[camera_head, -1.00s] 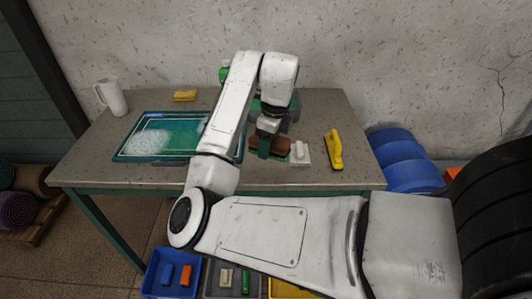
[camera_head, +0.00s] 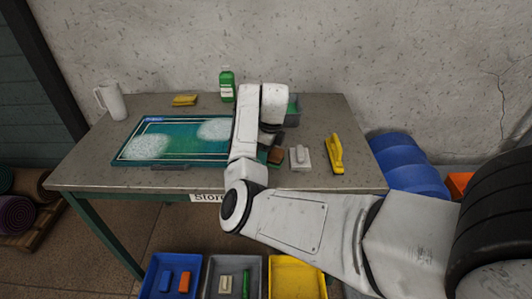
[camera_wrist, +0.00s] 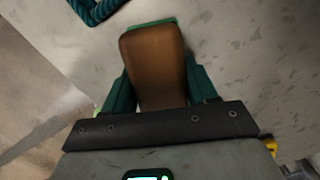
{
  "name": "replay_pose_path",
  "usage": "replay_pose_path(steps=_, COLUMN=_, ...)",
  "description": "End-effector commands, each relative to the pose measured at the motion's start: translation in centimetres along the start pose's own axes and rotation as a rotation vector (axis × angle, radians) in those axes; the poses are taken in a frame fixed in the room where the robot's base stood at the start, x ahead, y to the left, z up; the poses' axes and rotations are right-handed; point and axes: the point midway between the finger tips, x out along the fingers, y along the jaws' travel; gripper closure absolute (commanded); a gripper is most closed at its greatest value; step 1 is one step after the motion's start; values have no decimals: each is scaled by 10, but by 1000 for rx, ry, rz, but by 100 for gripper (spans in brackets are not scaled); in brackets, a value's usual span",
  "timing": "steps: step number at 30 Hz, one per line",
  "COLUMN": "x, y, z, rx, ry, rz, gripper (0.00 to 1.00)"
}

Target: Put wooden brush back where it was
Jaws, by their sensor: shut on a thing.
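The wooden brush (camera_wrist: 153,62) has a brown wooden back with a green edge at its far end. It fills the middle of the wrist view, between the two dark green fingers of my gripper (camera_wrist: 158,88), which is shut on it. In the head view a brown part of the brush (camera_head: 275,156) shows just right of my arm, over the table's front right part. My arm hides the rest of it. I cannot tell whether the brush touches the tabletop.
A green rug (camera_head: 180,141) with two white foam patches lies left on the table (camera_head: 340,182). A white brush (camera_head: 300,158) and a yellow brush (camera_head: 335,153) are to the right. A grey bin (camera_head: 292,112) and green bottle (camera_head: 227,86) stand behind. Bins (camera_head: 297,268) sit below.

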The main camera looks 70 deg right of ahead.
Motion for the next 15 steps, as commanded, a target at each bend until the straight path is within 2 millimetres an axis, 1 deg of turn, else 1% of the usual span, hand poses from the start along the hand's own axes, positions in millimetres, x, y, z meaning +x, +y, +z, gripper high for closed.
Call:
replay_pose_path(steps=12, x=7, y=0, z=-1, rx=0, ry=-1, rz=0, gripper=88)
replay_pose_path(steps=13, x=7, y=0, z=-1, rx=0, ry=-1, rz=0, gripper=41)
replay_pose_path(steps=15, x=6, y=0, z=-1, rx=1, ry=-1, rz=0, gripper=34)
